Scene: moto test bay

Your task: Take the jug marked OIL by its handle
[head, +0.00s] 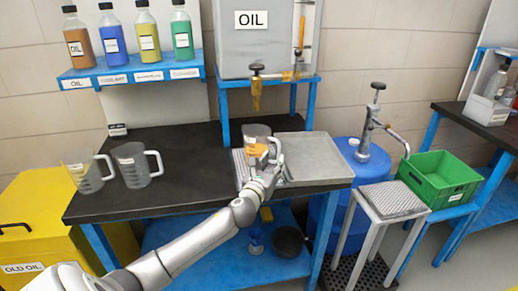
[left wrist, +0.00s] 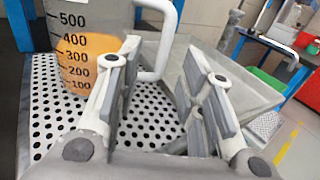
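A clear jug (head: 257,132) with amber liquid stands on a perforated drip tray under the tap. Its OIL marking is not readable here. In the left wrist view, the jug (left wrist: 88,45) is at the upper left with its scale towards me. Its pale handle (left wrist: 172,25) sticks out to the right. My left gripper (head: 264,165) is at the jug's near side. In the wrist view, its fingers (left wrist: 163,62) are apart, with the lower part of the handle showing between their tips. I cannot tell if they touch it. My right gripper is not in view.
Two other jugs (head: 134,165) (head: 91,172) stand on the left of the black bench (head: 190,183). A shallow grey tray (head: 318,158) lies right of the drip tray. The brass tap (head: 257,92) hangs above the jug. A blue drum (head: 362,158) stands to the right.

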